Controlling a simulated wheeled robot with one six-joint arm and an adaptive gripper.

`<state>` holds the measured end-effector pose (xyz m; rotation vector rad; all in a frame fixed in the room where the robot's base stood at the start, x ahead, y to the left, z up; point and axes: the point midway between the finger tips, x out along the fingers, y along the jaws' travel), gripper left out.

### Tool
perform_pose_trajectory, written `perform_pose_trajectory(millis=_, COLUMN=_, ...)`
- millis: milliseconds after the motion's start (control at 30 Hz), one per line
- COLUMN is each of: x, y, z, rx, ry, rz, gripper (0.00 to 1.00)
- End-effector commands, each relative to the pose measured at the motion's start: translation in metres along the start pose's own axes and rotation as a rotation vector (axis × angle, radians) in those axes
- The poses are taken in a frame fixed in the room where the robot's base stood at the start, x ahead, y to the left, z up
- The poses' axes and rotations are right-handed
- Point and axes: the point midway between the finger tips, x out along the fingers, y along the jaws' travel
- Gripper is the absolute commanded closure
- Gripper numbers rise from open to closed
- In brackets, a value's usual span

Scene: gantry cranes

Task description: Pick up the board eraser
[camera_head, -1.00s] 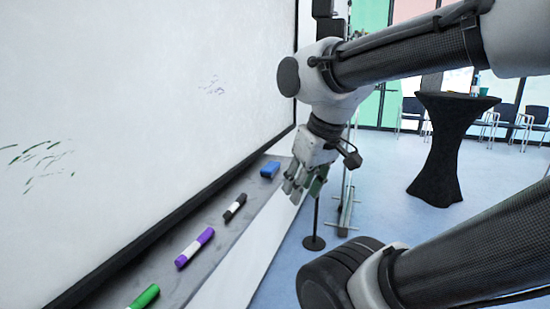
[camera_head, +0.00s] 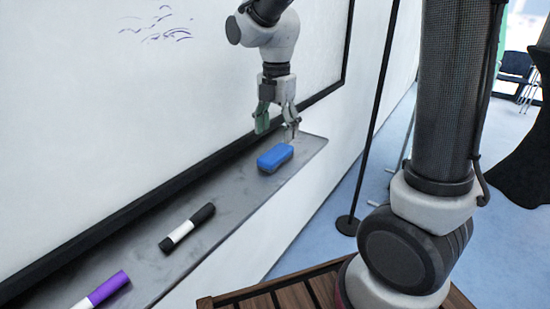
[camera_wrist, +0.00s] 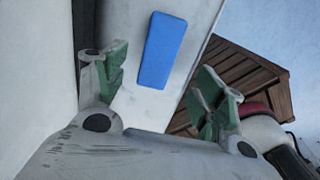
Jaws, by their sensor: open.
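The blue board eraser (camera_head: 274,158) lies on the grey ledge (camera_head: 225,190) under the whiteboard, near the ledge's far end. In the wrist view the eraser (camera_wrist: 162,50) shows as a blue block ahead of and between the two green-padded fingers. My gripper (camera_head: 276,126) is open and empty. It hangs fingers down just above and behind the eraser in the head view, apart from it. In the wrist view my gripper (camera_wrist: 160,92) has its fingers spread wide on either side.
A black marker (camera_head: 187,228) and a purple marker (camera_head: 104,290) lie nearer on the ledge. The whiteboard (camera_head: 80,110) rises along the left. A thin black stand (camera_head: 370,130) is right of the ledge. Slatted wood (camera_wrist: 240,75) shows below right in the wrist view.

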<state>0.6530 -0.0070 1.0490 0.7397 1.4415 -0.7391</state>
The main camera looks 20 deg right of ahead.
Motion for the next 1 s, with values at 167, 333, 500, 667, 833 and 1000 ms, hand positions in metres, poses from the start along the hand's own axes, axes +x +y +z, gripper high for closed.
perform_pose_trajectory(millis=167, x=0.023, y=0.0, z=-0.001, rx=-0.01, ry=0.001, rz=-0.004, gripper=0.3)
perform_pose_trajectory(millis=333, x=0.048, y=0.001, z=-0.005, rx=-0.009, ry=0.001, rz=-0.005, gripper=0.3)
perform_pose_trajectory(millis=500, x=0.07, y=0.001, z=-0.006, rx=-0.007, ry=0.001, rz=-0.004, gripper=0.3)
perform_pose_trajectory(millis=667, x=0.073, y=0.002, z=-0.005, rx=-0.006, ry=0.0, rz=0.0, gripper=0.3)
perform_pose_trajectory(millis=833, x=0.073, y=0.002, z=-0.005, rx=-0.006, ry=0.0, rz=0.0, gripper=0.39)
perform_pose_trajectory(millis=1000, x=0.073, y=0.002, z=-0.005, rx=-0.006, ry=0.0, rz=0.0, gripper=0.7)
